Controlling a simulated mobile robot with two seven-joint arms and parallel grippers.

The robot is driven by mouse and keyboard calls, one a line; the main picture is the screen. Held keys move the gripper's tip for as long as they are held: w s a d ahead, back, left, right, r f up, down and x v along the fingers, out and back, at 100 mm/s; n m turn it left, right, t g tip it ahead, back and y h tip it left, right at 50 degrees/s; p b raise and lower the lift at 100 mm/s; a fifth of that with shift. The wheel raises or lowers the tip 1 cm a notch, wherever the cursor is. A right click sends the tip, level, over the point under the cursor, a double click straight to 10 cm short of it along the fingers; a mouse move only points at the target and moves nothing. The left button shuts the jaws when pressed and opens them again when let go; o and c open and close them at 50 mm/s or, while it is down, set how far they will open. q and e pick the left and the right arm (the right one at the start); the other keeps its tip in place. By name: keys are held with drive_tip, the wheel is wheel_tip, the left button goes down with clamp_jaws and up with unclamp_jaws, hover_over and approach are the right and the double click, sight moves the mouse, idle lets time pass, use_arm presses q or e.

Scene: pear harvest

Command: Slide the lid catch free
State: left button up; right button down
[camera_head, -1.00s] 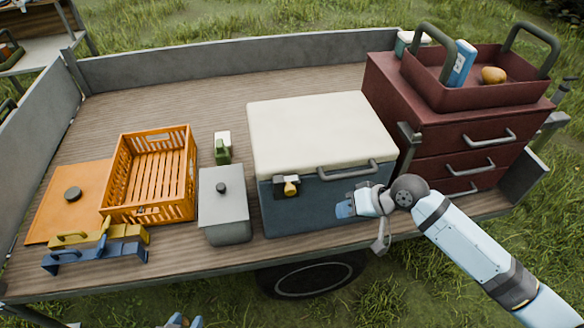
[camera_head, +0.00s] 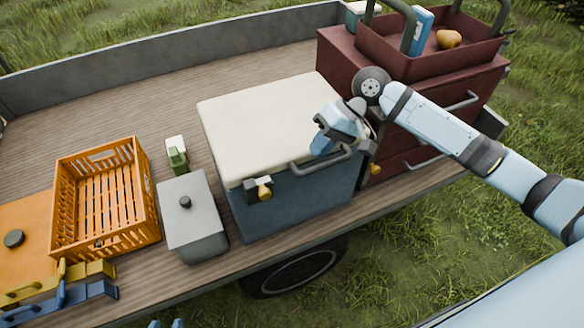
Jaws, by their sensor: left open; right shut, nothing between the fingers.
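The cooler has a cream lid (camera_head: 270,115) and a dark blue body (camera_head: 285,210); the lid lies closed. A black catch with a yellow knob (camera_head: 264,193) sits at the left of its front, under the lid edge. A grey bar handle (camera_head: 318,165) runs along the front. My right gripper (camera_head: 323,138) is shut and empty over the lid's right front, by the handle; I cannot tell if they touch. My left gripper (camera_head: 166,324) shows only light-blue tips at the bottom edge, open.
A grey lidded box (camera_head: 190,222) stands just left of the cooler, then an orange crate (camera_head: 64,222). A dark red drawer cabinet (camera_head: 345,68) stands close at the right. Blue and yellow tools (camera_head: 88,290) lie at the front left. Wooden bed behind is clear.

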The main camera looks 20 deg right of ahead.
sight(265, 191)
drive_tip(key=a+r+p+x, duration=0.1)
drive_tip(key=x, duration=1.1)
drive_tip(key=shift+a, duration=0.65)
drive_tip(key=shift+f, duration=0.1)
drive_tip(key=a+p, duration=0.3)
drive_tip(key=shift+s+r, duration=0.1)
drive_tip(key=shift+r, duration=0.15)
drive_tip(key=shift+a+f, duration=0.1)
drive_tip(key=shift+f, duration=0.05)
